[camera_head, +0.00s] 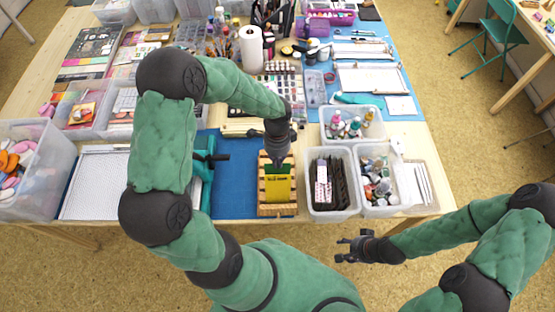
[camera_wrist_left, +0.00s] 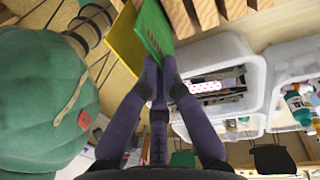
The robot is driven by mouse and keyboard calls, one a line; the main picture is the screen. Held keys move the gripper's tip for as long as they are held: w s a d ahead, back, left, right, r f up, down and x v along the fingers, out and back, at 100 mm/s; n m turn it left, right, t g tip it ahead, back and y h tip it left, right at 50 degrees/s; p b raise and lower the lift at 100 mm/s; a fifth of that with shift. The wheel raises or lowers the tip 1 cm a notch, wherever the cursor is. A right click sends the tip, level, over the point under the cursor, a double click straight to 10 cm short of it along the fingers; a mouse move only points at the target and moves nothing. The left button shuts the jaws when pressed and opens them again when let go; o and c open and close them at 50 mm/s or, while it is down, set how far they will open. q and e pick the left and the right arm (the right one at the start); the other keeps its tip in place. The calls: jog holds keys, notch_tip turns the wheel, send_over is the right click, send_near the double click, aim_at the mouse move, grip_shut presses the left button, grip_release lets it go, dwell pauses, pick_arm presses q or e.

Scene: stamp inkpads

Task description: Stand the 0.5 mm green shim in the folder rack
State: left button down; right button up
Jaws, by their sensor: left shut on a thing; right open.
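The wooden folder rack (camera_head: 263,210) stands on the blue mat, its slats (camera_wrist_left: 207,12) at the top of the left wrist view. A yellow shim (camera_head: 277,190) is at the rack and also shows in the left wrist view (camera_wrist_left: 124,42). My left gripper (camera_head: 280,160) is shut on the green shim (camera_wrist_left: 154,27), gripping its edge between the fingertips. In the head view the green shim (camera_head: 271,169) is just behind the yellow one; I cannot tell whether it sits in a slot. My right gripper (camera_head: 350,245) is open and empty, off the table's front edge.
A clear bin with dark folders (camera_head: 331,204) and a bin of small bottles (camera_head: 380,205) stand right of the rack. A teal press-like tool (camera_head: 204,165) is to the left. Blue mat (camera_head: 234,190) is bare between tool and rack.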

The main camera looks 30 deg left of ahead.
pick_arm(q)
jog(key=c, duration=1.3)
grip_release()
jog(key=shift+c, duration=0.2)
jog(key=r+p, duration=0.2)
jog(key=r, duration=0.1)
jog(key=r+p, duration=0.2)
jog(key=shift+w+a, duration=0.2)
jog(key=shift+w, duration=0.1)
notch_tip(320, 180, up, 12)
jog(key=w, duration=0.1)
jog(key=shift+w+a, duration=0.2)
jog(key=shift+a, duration=0.2)
jog(key=shift+f, duration=0.15)
